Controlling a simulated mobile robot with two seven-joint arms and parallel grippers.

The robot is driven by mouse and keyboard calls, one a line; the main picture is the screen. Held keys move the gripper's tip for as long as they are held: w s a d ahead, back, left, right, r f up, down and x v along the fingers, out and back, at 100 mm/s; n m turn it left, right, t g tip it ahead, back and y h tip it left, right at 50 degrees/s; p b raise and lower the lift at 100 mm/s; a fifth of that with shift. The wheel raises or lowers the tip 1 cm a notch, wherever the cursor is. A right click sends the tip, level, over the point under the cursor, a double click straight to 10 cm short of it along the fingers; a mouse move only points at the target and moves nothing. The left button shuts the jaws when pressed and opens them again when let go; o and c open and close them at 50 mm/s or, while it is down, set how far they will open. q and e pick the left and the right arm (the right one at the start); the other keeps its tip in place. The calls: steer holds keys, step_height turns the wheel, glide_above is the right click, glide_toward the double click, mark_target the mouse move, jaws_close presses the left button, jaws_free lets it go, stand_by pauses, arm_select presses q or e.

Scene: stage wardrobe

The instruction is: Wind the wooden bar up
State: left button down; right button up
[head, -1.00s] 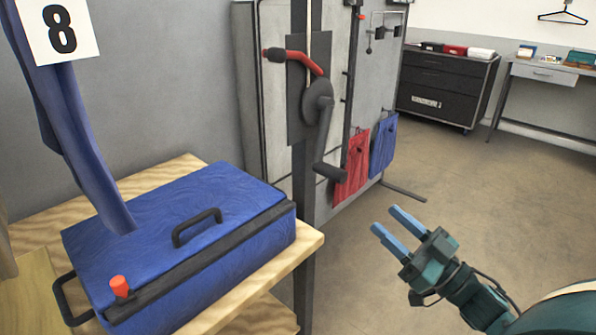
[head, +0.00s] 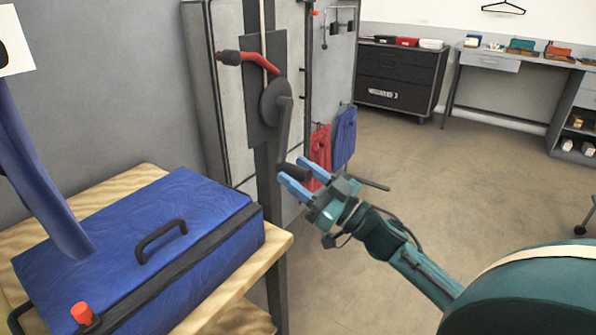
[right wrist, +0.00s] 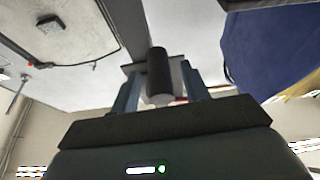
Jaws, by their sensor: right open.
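A winch with a dark crank (head: 284,130) is fixed to a grey post, and its arm points down. The crank's black handgrip (head: 294,172) is at the lower end. My right gripper (head: 292,173) is open, with its blue fingers at either side of this grip. In the right wrist view the black handgrip (right wrist: 159,72) stands between the two fingers (right wrist: 158,92), with gaps at both sides. A red lever (head: 250,58) with a dark knob sits above the crank. A pale cord (head: 263,15) runs up the post. I see no wooden bar. My left gripper is out of view.
A blue case (head: 130,240) with a black handle lies on a wooden table (head: 275,248) at the left. Red (head: 318,150) and blue (head: 345,135) cloths hang behind the crank.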

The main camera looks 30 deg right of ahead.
steer(key=shift+w+a+r, duration=0.1)
steer(key=shift+w+a, duration=0.05)
steer(key=shift+w, duration=0.1)
steer(key=shift+c, duration=0.4)
jaws_close()
